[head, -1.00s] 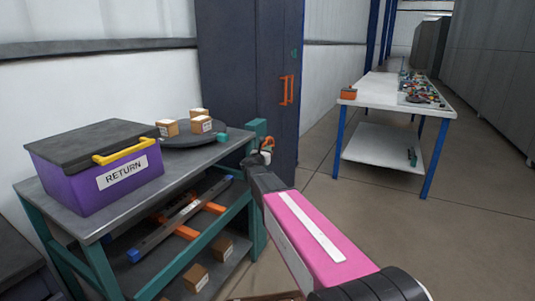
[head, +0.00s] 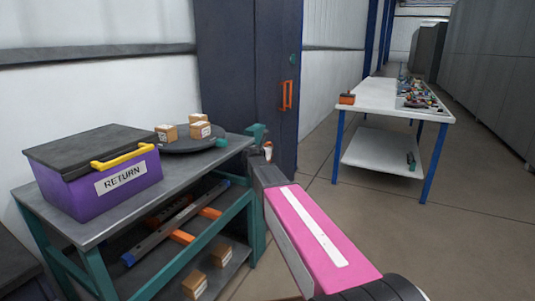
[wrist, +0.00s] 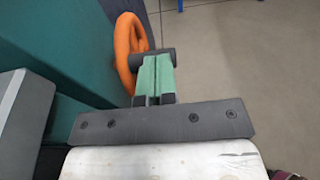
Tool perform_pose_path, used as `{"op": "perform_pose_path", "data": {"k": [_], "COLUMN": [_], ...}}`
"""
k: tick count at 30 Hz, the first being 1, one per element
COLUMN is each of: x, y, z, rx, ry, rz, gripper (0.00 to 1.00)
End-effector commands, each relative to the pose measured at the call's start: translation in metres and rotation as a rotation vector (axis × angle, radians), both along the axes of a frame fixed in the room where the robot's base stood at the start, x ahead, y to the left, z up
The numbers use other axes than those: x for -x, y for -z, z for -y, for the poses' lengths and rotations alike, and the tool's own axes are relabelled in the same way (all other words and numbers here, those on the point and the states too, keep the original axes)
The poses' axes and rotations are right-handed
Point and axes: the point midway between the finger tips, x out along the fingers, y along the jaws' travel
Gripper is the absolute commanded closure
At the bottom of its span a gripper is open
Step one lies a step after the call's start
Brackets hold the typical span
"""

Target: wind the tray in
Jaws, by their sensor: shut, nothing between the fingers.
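In the head view my gripper is small and the wheel is mostly hidden.
A purple RETURN box (head: 95,185) with a yellow handle stands on the bench (head: 95,232). The shelf below holds a long bar and boxes. A dark cabinet (head: 247,70) stands behind. A white table (head: 385,97) is farther right; floor between is clear.

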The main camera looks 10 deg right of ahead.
Motion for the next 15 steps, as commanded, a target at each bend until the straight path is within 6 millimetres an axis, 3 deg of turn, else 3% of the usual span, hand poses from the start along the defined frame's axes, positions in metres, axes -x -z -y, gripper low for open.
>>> {"op": "perform_pose_path", "data": {"k": [15], "x": [-0.017], "y": [-0.019], "z": [0.012], "rx": [0.001], "ry": [0.000], "rz": [0.003], "gripper": [1.00]}}
